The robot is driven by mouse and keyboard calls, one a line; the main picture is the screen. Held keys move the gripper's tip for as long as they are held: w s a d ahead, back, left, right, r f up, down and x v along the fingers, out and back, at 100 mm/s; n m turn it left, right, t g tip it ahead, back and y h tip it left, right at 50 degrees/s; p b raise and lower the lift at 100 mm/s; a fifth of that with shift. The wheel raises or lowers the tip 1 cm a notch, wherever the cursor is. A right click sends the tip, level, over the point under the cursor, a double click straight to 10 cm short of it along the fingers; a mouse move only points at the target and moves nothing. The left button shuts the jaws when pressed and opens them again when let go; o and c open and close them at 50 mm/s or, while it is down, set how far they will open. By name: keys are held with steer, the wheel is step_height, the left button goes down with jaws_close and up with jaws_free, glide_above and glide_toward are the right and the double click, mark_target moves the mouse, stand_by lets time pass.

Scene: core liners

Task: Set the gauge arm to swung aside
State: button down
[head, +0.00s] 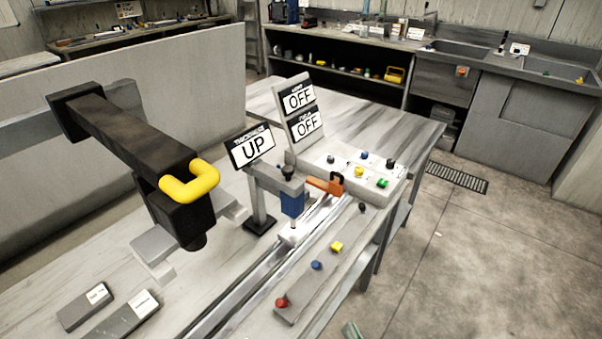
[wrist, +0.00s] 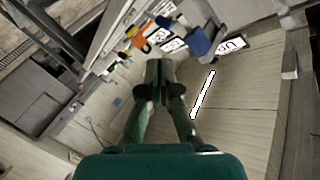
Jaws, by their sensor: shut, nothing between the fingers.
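A grey post carries a short horizontal arm (head: 272,180) with a blue block (head: 292,204) above a rail; this looks like the gauge arm, though no readable label names it. The blue block also shows in the wrist view (wrist: 200,41). An orange handle (head: 322,186) sticks out beside the block toward the button panel; it also shows in the wrist view (wrist: 149,38).
A black overhead arm with a yellow handle (head: 190,182) stands at the left. A panel with coloured buttons (head: 360,172) and two OFF signs (head: 303,112) is behind the rail. A strip of coloured knobs (head: 328,262) runs in front. Floor to the right (head: 470,250) is clear.

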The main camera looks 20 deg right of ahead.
mark_target(277, 173)
steer(key=w+d+r+m+t+y, duration=0.1)
steer(key=w+d+r+m, duration=0.25)
steer(key=w+r, duration=0.75)
steer(key=w+d+r+m+t+y, duration=0.15)
steer(key=w+r+m, duration=0.25)
steer(key=w+r, duration=0.7)
steer(key=shift+h, duration=0.35)
steer(key=shift+w+a+f, duration=0.45)
steer(key=shift+w+a, duration=0.1)
steer(key=shift+w, duration=1.05)
steer(key=shift+w+a+f, duration=0.4)
steer(key=shift+w+a, duration=0.15)
steer(key=shift+w, duration=1.1)
steer(key=shift+w+a+f, duration=0.45)
steer(key=shift+w+a, duration=0.1)
steer(key=shift+w, duration=1.05)
steer(key=shift+a, duration=0.1)
